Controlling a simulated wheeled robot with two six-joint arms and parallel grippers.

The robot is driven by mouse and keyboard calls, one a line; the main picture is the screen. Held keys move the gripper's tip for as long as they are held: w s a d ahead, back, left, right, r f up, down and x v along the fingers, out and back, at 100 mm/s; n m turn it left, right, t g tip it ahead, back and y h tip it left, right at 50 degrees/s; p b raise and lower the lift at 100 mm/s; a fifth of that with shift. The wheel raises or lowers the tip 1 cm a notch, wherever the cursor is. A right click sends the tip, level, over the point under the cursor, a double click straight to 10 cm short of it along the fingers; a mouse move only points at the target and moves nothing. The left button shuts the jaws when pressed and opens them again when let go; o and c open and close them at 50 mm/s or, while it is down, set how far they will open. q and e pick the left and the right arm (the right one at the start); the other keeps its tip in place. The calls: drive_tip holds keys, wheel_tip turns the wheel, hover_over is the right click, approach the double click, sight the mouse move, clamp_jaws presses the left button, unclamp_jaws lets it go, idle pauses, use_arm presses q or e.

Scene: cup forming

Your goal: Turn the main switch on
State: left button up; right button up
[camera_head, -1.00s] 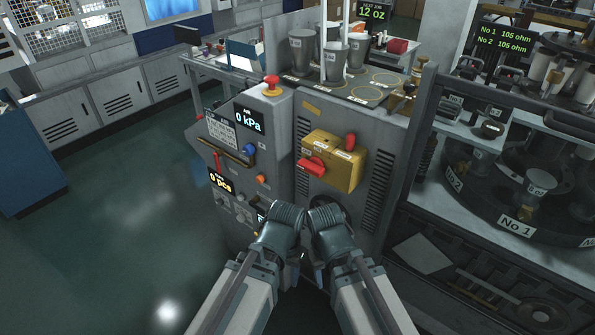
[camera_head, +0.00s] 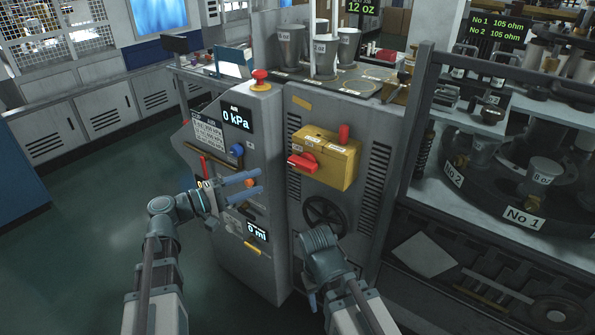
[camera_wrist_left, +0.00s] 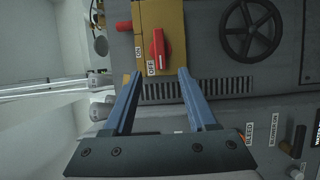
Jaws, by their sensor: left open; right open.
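The main switch is a red rotary handle (camera_head: 304,163) on a yellow box (camera_head: 332,150) on the grey machine's front. It lies roughly sideways. In the left wrist view the handle (camera_wrist_left: 158,47) stands upright in the picture, beside the ON and OFF labels, with its lower end near OFF. My left gripper (camera_head: 254,184) is open and empty, left of and below the switch, its fingers pointing right. In its wrist view the fingers (camera_wrist_left: 158,75) are spread, with the handle beyond and between them. My right gripper (camera_head: 320,290) is open, pointing down below the handwheel, partly hidden by its wrist.
A black handwheel (camera_head: 325,213) sits below the yellow box. A red emergency button (camera_head: 260,77) tops the left panel, with a blue knob (camera_head: 237,149) and levers on its face. Metal cups (camera_head: 291,46) stand on top.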

sight(299, 166)
use_arm(q)
drive_tip(key=x, duration=1.4)
drive_tip(key=shift+s, duration=0.1)
clamp_jaws()
